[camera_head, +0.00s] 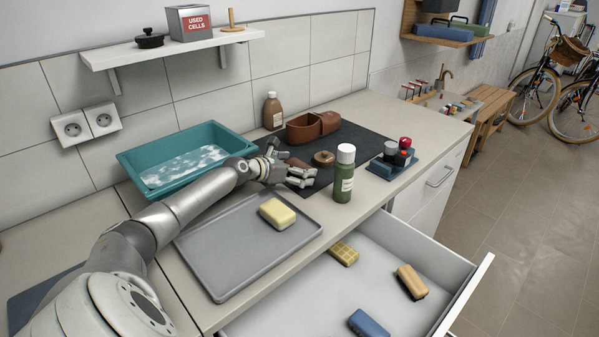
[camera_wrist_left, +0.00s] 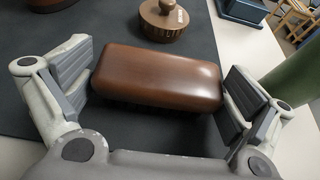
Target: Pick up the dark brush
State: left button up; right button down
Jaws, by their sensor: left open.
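A dark brown block, which looks like the dark brush (camera_wrist_left: 158,76), lies on the black mat (camera_wrist_left: 205,45) in the left wrist view. Its smooth, rounded back faces up; no bristles show. My left gripper (camera_head: 289,164) is open, with one finger at each end of the brush. The right finger is very close to the brush's end; I cannot tell whether it touches. In the head view the brush (camera_head: 298,163) is partly hidden by my gripper. My right gripper is not in view.
A green bottle (camera_head: 344,174) stands close beside my gripper. A round brown knobbed tool (camera_head: 324,158) and brown shoes (camera_head: 306,126) are behind the brush. A teal basin (camera_head: 130,165) and grey tray (camera_head: 205,252) with a yellow sponge (camera_head: 277,213) flank my arm. The drawer (camera_head: 380,240) is open.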

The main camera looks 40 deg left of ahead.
pick_arm(q)
jog(key=shift+w+f, duration=0.1)
jog(key=shift+w, duration=0.25)
jog(key=c, duration=0.7)
